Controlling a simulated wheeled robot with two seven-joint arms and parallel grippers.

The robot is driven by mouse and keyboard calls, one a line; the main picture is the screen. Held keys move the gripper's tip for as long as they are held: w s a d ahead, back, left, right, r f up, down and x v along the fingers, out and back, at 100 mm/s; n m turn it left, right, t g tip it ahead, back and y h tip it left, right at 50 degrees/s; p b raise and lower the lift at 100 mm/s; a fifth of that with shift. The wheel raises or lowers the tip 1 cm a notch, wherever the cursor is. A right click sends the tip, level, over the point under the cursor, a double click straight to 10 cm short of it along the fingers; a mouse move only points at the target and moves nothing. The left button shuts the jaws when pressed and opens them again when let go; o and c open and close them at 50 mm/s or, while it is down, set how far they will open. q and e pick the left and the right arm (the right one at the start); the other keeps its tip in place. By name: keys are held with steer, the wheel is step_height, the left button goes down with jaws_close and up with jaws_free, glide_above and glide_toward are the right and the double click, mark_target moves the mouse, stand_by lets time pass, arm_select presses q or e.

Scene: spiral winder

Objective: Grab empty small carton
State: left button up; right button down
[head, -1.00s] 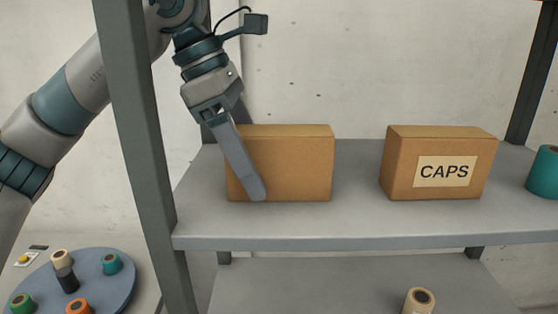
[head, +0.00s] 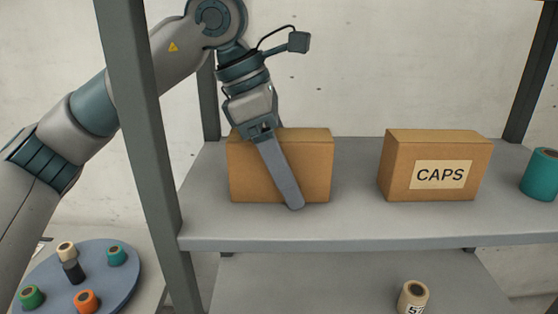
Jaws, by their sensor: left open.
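A plain brown carton (head: 313,165) without a label stands on the left part of the grey upper shelf; whether it is empty cannot be seen. The finger hides part of that face. The jaws are open, and the other finger is hidden. Whether the finger touches the carton cannot be told. My right gripper is not in view.
The upper shelf (head: 340,238) has a bare gap between the cartons. A grey post (head: 150,160) stands at left. A teal spool (head: 542,175) is at far right, and a cream spool (head: 413,297) is below. A round blue table (head: 110,285) holds several spools.

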arm_select(q)
steer(key=shift+d, duration=0.15)
steer(key=c, duration=1.4)
steer(key=shift+o, duration=0.2)
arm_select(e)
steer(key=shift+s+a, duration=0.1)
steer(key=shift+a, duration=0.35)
arm_select(q)
steer(key=shift+r, duration=0.2)
